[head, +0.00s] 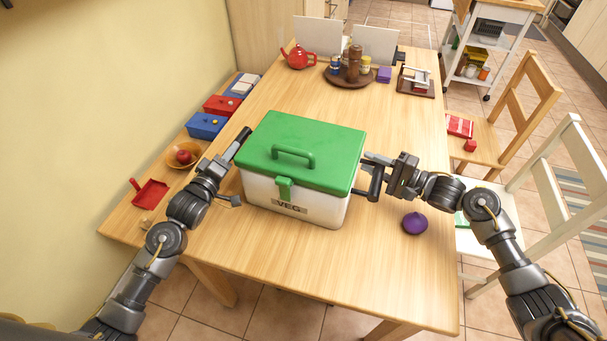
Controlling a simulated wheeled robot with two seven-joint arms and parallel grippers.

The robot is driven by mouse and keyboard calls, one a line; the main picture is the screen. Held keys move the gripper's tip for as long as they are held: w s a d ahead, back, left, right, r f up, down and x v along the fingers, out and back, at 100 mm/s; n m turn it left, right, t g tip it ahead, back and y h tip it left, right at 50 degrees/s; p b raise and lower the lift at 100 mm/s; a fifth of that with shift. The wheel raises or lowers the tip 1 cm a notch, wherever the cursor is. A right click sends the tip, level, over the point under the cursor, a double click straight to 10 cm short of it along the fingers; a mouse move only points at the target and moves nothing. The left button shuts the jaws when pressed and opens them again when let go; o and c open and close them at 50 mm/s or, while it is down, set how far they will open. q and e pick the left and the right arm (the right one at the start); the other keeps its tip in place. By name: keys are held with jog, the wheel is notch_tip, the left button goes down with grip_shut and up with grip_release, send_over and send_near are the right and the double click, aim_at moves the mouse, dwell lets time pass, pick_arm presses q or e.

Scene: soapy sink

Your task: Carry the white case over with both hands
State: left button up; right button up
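The white case (258,189) with a green lid (318,133) stands upright on the table, its latch and lettering facing me. A dark bar (376,184) at its right side looks like a side handle. My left gripper (238,170) is at the case's left side with its fingers spread apart. My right gripper (374,172) is at the right side, close to the dark bar, with its fingers also apart. I cannot tell whether either gripper touches the case.
A purple onion-like item (414,223) lies right of the case. Blue (206,125) and red (222,104) boxes, a bowl (181,156) and a red dustpan-like tray (151,193) line the left edge. A round tray (350,82) and teapot (298,57) stand behind. The front table is clear.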

pick_arm(q)
grip_shut()
pick_arm(e)
grip_shut()
